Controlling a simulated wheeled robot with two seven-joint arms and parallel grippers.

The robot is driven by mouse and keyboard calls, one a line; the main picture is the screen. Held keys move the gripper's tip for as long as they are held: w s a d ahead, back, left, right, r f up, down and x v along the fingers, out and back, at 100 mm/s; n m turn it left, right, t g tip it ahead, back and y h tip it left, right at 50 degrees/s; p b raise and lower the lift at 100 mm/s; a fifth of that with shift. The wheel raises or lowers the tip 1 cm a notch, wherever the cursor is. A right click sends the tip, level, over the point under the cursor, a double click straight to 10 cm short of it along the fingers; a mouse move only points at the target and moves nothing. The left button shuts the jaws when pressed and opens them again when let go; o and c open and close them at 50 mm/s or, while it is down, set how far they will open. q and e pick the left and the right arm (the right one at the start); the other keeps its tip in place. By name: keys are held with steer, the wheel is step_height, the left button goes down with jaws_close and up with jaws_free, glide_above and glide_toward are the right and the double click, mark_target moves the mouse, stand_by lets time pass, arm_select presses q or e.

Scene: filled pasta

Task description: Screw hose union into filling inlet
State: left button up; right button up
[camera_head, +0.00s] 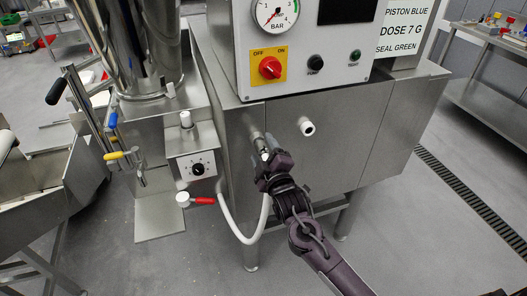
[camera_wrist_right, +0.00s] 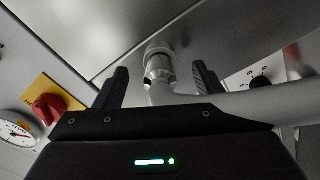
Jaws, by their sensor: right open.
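The metal hose union (camera_head: 264,151) sits at the filling inlet (camera_head: 256,136) on the front of the steel cabinet. In the right wrist view the union (camera_wrist_right: 158,72) lines up with the inlet's round collar (camera_wrist_right: 157,50) and appears to meet it; how far it is threaded in cannot be told. The white hose (camera_head: 264,215) leaves the union and loops down to the left; it also crosses the right wrist view (camera_wrist_right: 235,106). My right gripper (camera_wrist_right: 160,82) is open, its fingers on either side of the union with gaps showing. My left gripper is out of view.
A white-ended stub (camera_head: 307,128) projects from the cabinet (camera_head: 340,130) right of the inlet. Above is a panel with a red switch (camera_head: 270,67) and gauge (camera_head: 275,12). A dial box (camera_head: 192,165) and red-handled valve (camera_head: 201,201) stand left. Floor at right is free.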

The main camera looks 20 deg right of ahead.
steer(key=shift+s+r+p, duration=0.1)
steer(key=shift+s+p, duration=0.55)
steer(key=shift+s, duration=0.4)
steer(key=shift+s+d+p, duration=0.1)
steer(key=shift+s+p, duration=1.15)
steer(key=shift+s, duration=1.15)
